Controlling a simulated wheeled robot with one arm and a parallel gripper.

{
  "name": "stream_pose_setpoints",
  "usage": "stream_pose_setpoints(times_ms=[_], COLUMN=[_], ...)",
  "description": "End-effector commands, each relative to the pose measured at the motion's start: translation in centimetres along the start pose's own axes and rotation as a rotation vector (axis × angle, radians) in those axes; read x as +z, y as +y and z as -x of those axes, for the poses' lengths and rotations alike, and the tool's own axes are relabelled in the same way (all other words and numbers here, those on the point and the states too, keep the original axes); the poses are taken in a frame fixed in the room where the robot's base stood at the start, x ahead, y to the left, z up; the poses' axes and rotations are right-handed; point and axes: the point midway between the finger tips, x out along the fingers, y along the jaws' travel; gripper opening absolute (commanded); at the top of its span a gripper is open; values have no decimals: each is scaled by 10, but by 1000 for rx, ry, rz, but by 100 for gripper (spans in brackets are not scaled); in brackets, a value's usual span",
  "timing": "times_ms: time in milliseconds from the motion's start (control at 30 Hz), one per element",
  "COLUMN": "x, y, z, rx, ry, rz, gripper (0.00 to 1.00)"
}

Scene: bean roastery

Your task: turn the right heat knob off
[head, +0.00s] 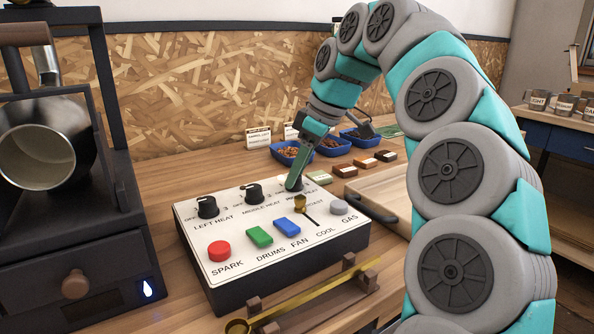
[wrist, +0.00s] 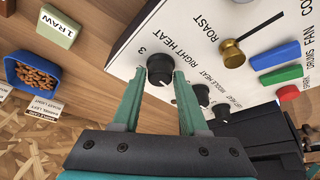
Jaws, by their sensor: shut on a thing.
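The right heat knob (wrist: 160,70) is black and round, on the white top of the control box (head: 235,247). In the wrist view its label RIGHT HEAT runs beside it and a 3 shows by its left edge. My gripper (head: 295,185) reaches down to it from above, its green fingers one on each side of the knob in the wrist view (wrist: 160,77), shut on it. In the head view my fingers hide most of this knob. I cannot tell its exact setting.
The middle heat knob (head: 253,193) and left heat knob (head: 207,207) stand to the left. The brass roast lever (head: 300,204) is close in front of my gripper. Blue bean trays (head: 291,152) lie behind, a wooden tray (head: 372,190) to the right, and the roaster (head: 75,200) at left.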

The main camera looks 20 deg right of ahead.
Motion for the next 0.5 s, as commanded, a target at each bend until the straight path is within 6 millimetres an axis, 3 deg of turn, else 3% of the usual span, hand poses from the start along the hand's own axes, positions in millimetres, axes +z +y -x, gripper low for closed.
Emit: stream_pose_setpoints(times_ms=[500], x=[0], y=[0], z=[-2], rx=[-56], ry=[-4], rz=[124], gripper=[0])
